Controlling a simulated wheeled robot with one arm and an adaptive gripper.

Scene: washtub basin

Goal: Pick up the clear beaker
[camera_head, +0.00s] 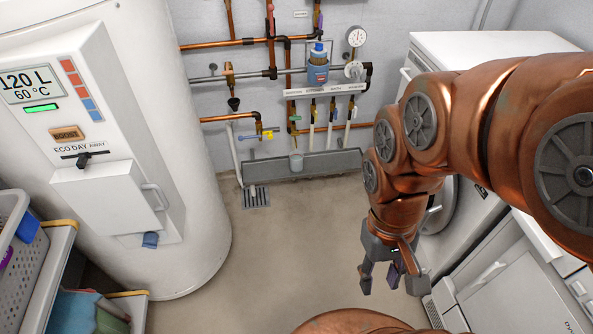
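I cannot clearly make out a clear beaker. A small greyish cup-like thing (296,161) is at the trough under the pipes, too small to tell whether it is the beaker. My gripper (391,284) hangs at the lower right, pointing down over the floor. Its fingers are spread and nothing shows between them. It is well apart from the cup-like thing, nearer to me and to the right.
A grey trough (330,166) runs along the wall below copper pipes and valves. A large white water heater (190,215) stands at left, beside a basket (32,262). White appliances (520,290) stand at right. The middle floor (285,240) is clear, with a drain grate (256,197).

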